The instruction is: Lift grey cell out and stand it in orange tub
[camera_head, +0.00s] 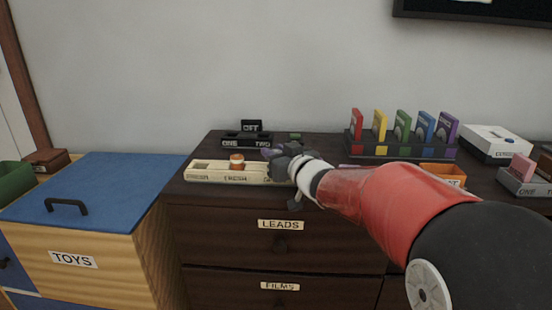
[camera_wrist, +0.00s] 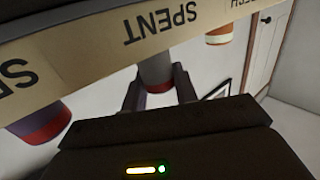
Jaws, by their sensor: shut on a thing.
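The grey cell (camera_wrist: 155,72) with a red band shows in the wrist view, between the two fingers of my gripper (camera_wrist: 159,92), which is shut on it. Part of it is hidden behind the holder's label strip, so I cannot tell whether it is clear of its slot. The cream holder (camera_head: 205,177) lies on the dresser top, with FRESH labels; SPENT labels show upside down in the wrist view. In the head view my gripper (camera_head: 283,156) is over the holder's right end and hides the grey cell. The orange tub (camera_head: 443,171) is to the right, partly hidden by my arm.
An orange cell (camera_head: 237,158) stands in the holder, and a purple cell (camera_head: 268,153) beside my gripper. Behind are a black ONE/TWO stand (camera_head: 247,138) and a rack of coloured cases (camera_head: 400,152). A white box (camera_head: 492,140) stands at right.

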